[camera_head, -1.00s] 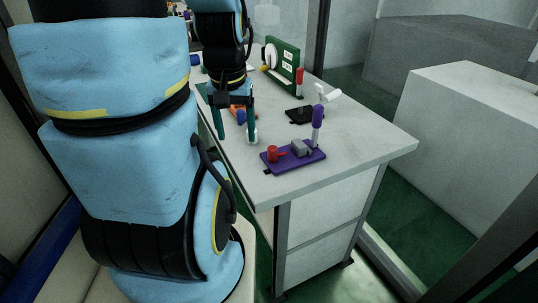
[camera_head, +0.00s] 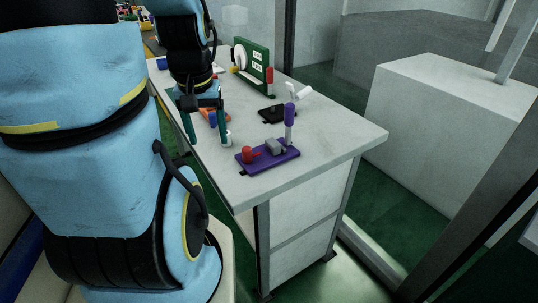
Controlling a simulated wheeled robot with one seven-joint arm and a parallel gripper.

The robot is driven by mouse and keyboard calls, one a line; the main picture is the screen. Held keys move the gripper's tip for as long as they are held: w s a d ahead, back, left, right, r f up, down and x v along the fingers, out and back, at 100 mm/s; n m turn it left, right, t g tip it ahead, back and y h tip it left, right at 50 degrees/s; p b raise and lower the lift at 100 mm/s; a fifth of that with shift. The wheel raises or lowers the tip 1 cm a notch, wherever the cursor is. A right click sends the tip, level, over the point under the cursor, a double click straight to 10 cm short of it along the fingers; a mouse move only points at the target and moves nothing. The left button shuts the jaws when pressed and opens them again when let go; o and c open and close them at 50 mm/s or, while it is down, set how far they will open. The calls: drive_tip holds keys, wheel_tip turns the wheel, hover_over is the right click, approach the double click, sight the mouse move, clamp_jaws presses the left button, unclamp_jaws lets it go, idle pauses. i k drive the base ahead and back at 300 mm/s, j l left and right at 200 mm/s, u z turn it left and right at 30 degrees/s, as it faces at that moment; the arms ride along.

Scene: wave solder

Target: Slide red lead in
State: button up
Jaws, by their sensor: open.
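A small red piece (camera_head: 248,154), which looks like the red lead, stands at the left end of a purple base (camera_head: 270,160) near the table's front corner. A grey block (camera_head: 275,146) sits in the middle of that base, and a purple-topped post (camera_head: 289,115) rises behind it. My gripper (camera_head: 207,143) points down at the table's left edge, left of the base and apart from it. Its two teal fingers are spread. A white cylindrical thing and an orange-and-blue thing (camera_head: 212,117) show partly behind and between the fingers; contact cannot be told.
The white table (camera_head: 325,145) has free room right of the purple base. A black block (camera_head: 272,115) with a white part lies behind it. A green panel (camera_head: 253,65) with a red-topped post (camera_head: 269,78) stands at the back. A pale box (camera_head: 440,120) stands to the right.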

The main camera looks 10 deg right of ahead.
sight(247, 156)
drive_tip(key=i+j+u, duration=0.1)
drive_tip(key=j, duration=0.25)
drive_tip(key=i+j+u, duration=0.15)
drive_tip(key=j, duration=0.2)
drive_tip(key=i+j+u, duration=0.1)
drive_tip(key=i+j, duration=0.15)
drive_tip(key=j, duration=0.1)
